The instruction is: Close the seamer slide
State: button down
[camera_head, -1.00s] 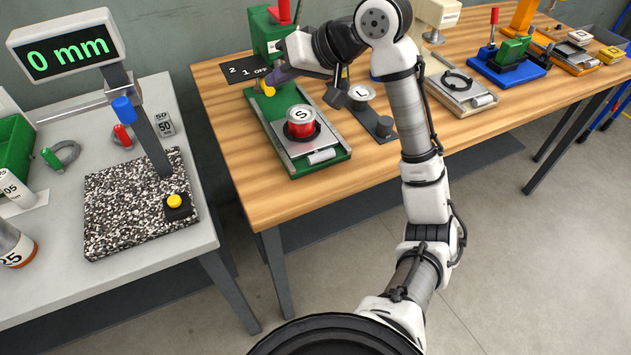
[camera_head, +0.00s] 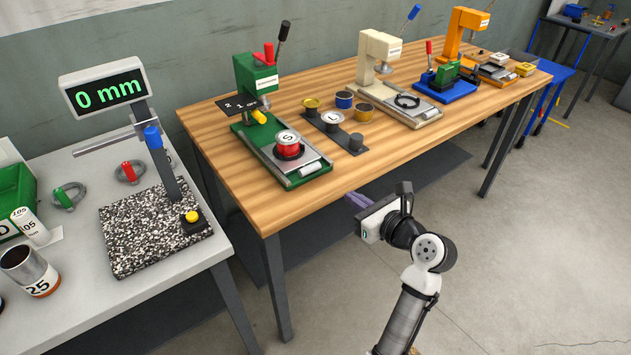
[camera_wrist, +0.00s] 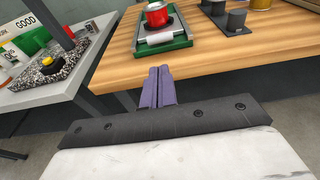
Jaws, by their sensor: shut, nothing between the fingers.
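The green seamer (camera_head: 257,82) stands at the left of the wooden bench, with red and black levers on top. Its slide (camera_head: 312,158), a grey plate with a light roller handle (camera_head: 310,169) at the front, is out toward the bench's front edge. A red can with a lid marked S (camera_head: 288,146) sits on the slide. The slide (camera_wrist: 168,34) and red can (camera_wrist: 157,16) also show in the wrist view. My gripper (camera_head: 357,200) is in front of the bench, clear of the seamer. Its purple fingers (camera_wrist: 158,88) are together and empty.
A dark holder (camera_head: 335,133) with several posts and a lid marked L stands right of the seamer. A cream machine (camera_head: 380,50), a blue one (camera_head: 445,86) and an orange one (camera_head: 466,30) are farther right. A measuring stand (camera_head: 155,230) is on the grey table at left.

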aim_at(312, 171)
jog(key=p+x, duration=0.3)
jog(key=x, duration=1)
jog(key=shift+w+a+f, duration=0.2)
jog(key=shift+w+a, duration=0.1)
jog(key=shift+w, duration=0.1)
